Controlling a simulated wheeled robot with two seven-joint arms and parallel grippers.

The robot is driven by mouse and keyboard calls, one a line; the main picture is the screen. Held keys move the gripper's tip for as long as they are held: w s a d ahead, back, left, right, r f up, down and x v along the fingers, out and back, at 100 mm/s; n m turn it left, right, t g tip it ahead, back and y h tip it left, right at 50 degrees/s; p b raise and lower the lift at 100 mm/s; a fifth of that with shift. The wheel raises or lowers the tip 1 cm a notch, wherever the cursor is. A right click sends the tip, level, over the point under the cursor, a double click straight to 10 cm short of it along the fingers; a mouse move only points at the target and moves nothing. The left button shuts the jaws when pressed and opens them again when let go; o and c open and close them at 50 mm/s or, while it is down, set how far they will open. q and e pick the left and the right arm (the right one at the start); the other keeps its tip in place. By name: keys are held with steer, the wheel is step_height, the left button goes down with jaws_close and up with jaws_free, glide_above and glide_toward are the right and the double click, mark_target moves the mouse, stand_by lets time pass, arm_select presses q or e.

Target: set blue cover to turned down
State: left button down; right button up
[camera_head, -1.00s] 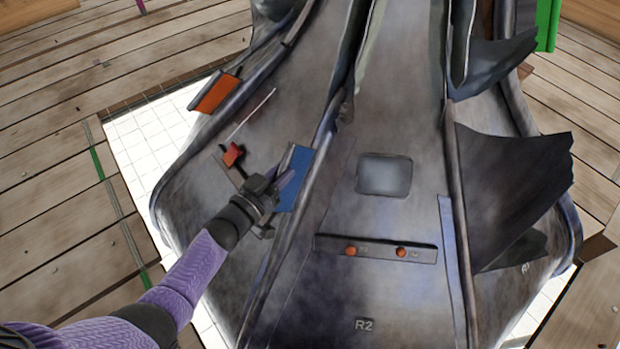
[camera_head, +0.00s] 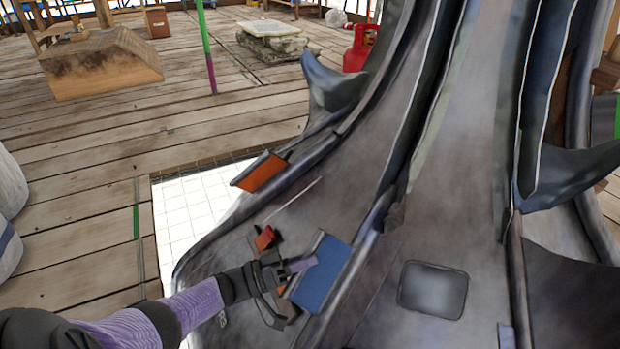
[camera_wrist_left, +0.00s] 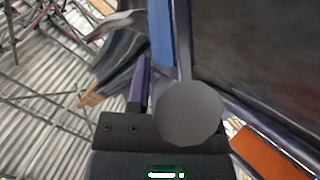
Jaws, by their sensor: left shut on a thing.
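The blue cover (camera_head: 322,276) is a flat panel on the sloping dark metal body of the spire, left of a raised rib, and it stands tilted out from the surface. My left gripper (camera_head: 303,264) reaches in from the left with its purple fingertip against the cover. In the left wrist view the cover shows edge-on as a blue strip (camera_wrist_left: 161,50) by the purple finger (camera_wrist_left: 140,84), and the gripper is shut on it. A grey round part hides some of the grip there. My right gripper is out of view.
An orange panel (camera_head: 260,172) stands up-left of the blue cover, and a small red-orange piece (camera_head: 265,238) sits close above my gripper. A grey rounded plate (camera_head: 433,290) lies right of the rib. Plank floor is open at the left.

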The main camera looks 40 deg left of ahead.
arm_select(q)
steer(key=shift+f, duration=0.1)
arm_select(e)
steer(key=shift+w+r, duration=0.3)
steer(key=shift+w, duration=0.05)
arm_select(q)
steer(key=c, duration=0.5)
jaws_free()
steer(key=shift+c, duration=0.2)
